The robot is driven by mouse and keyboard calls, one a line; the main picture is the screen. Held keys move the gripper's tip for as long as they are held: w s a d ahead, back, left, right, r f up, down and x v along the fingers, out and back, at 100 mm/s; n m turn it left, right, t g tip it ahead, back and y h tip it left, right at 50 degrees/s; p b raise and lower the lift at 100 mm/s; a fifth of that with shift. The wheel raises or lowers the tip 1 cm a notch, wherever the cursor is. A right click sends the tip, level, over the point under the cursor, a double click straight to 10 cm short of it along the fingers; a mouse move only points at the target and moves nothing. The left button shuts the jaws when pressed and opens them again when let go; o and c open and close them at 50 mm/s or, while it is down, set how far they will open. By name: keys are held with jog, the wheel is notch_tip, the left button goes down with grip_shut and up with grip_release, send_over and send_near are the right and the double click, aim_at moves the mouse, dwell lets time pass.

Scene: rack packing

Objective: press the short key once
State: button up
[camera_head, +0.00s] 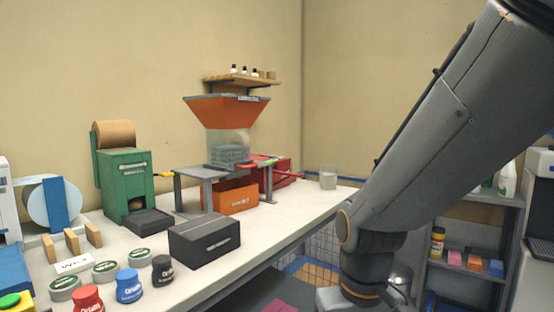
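I cannot tell for sure which part is the short key. A green button on a yellow base (14,300) shows at the lower left corner, partly cut off by the frame. A green machine (125,178) with a brown roll on top has a small yellow piece at its right side. An orange hopper (226,108) stands above a grey stand, with small red and green parts beside it. My arm comes down from the upper right, and its lower end runs towards the bottom edge. My gripper's fingers cannot be seen.
A black box (204,238) sits near the counter's (262,240) front edge. Several lidded jars, including a blue one (129,286), crowd the lower left. A clear cup (328,177) stands at the far end. A grey shelf (470,270) stands right of my arm.

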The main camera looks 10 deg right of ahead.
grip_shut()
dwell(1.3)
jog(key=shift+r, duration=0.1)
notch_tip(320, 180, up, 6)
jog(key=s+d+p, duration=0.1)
jog(key=p, duration=1)
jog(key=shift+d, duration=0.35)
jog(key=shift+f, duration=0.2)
